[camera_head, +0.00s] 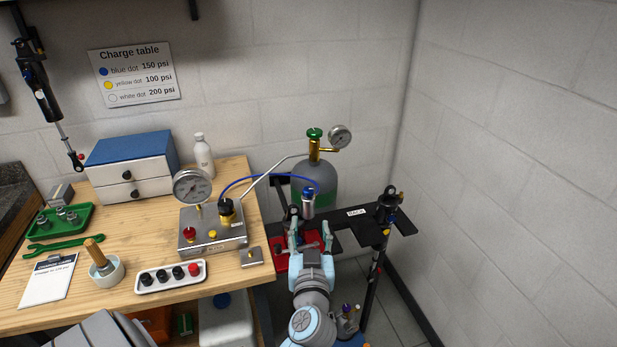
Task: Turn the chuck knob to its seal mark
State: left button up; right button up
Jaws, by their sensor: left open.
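The chuck (308,207) is a small silver cylinder with a blue knob (308,191) on top, at the end of a blue hose (262,177). It stands upright over the dark shelf, in front of the green-grey gas bottle. No seal mark can be made out at this size. My left gripper (311,228) reaches up from below, with its two fingers apart. The fingertips are around or just below the chuck's lower end; I cannot tell whether they touch it. What lies between the fingers is partly hidden. My right gripper is out of view.
A red vise-like block (283,252) is close behind my left gripper. The gas bottle (325,178) rises behind. The gauge box (212,232) sits on the wooden bench (120,253) at left.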

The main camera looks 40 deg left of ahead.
aim_at(305, 193)
pick_arm(q)
jog(key=x, duration=0.4)
jog(key=p+x, duration=0.1)
jog(key=x, duration=0.4)
jog(key=r+x, duration=0.1)
jog(key=x, duration=0.4)
jog(key=shift+a, duration=0.25)
jog(key=shift+f, duration=0.1)
grip_shut()
jog(key=shift+t+h, duration=0.3)
jog(key=shift+t, duration=0.1)
jog(key=m+t+h, duration=0.2)
jog(key=m+h, duration=0.1)
jog(key=h, duration=0.1)
jog(key=shift+m, duration=0.3)
jog(key=shift+m+t+h+p, duration=0.55)
jog(key=shift+m+h, duration=0.55)
jog(key=shift+h, duration=0.6)
